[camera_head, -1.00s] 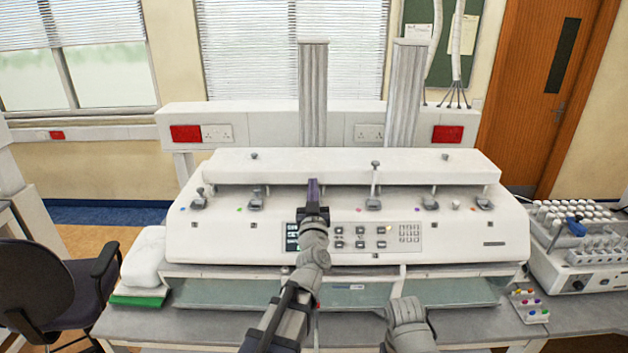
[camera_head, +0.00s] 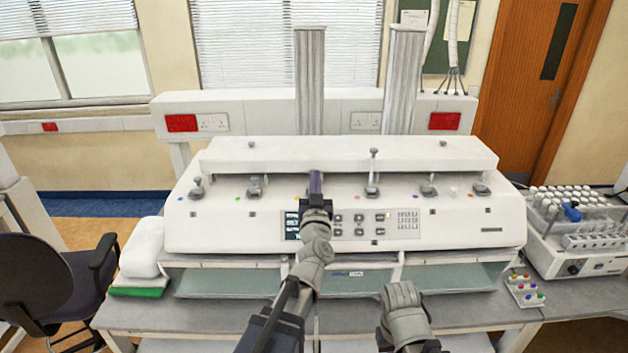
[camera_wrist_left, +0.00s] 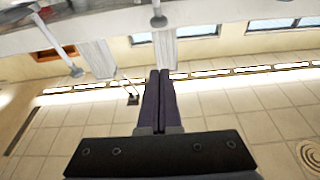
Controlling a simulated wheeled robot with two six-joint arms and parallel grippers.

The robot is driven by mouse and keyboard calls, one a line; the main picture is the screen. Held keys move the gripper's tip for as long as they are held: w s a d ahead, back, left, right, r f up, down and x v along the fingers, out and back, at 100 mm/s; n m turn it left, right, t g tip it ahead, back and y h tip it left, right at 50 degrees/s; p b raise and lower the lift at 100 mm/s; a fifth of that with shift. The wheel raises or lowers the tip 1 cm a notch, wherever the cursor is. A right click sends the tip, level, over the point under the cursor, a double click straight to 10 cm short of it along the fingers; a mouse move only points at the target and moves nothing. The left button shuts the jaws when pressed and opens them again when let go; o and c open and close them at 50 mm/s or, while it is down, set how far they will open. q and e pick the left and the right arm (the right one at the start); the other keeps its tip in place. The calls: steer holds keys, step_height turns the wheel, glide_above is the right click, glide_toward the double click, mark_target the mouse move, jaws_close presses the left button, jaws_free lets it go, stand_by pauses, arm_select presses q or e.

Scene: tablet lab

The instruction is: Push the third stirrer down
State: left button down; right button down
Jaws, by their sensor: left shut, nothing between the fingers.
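The white stirring machine (camera_head: 220,222) stands on the bench with a row of grey stirrers along its sloping front. The two left stirrers (camera_head: 196,188) (camera_head: 254,187) sit low. The third place from the left is mostly hidden behind my left gripper (camera_head: 316,176). The fourth stirrer (camera_head: 373,165) stands tall, its knob up at the bar. My left gripper is shut and empty, its dark fingers pointing up before the machine. In the left wrist view the shut fingers (camera_wrist_left: 160,78) touch nothing; a rod with a dark knob (camera_wrist_left: 75,70) hangs at upper left.
The control panel (camera_head: 375,225) lies beside my left wrist. A black chair (camera_head: 60,280) is at the left.

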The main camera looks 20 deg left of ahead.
arm_select(q)
steer(key=p+x, duration=0.2)
steer(key=x, duration=0.6)
steer(key=f+b, duration=0.2)
steer(key=b, duration=0.1)
steer(key=shift+s+f, duration=0.3)
steer(key=shift+f, duration=0.05)
steer(key=shift+f+b, duration=0.7)
steer(key=shift+f, duration=0.05)
step_height(320, 180, down, 3)
steer(key=b, duration=0.3)
steer(key=shift+s+r, duration=0.1)
steer(key=shift+s, duration=0.05)
steer(key=shift+s+r, duration=0.1)
steer(key=shift+s, duration=0.05)
steer(key=shift+r+p, duration=0.2)
steer(key=shift+p, duration=0.1)
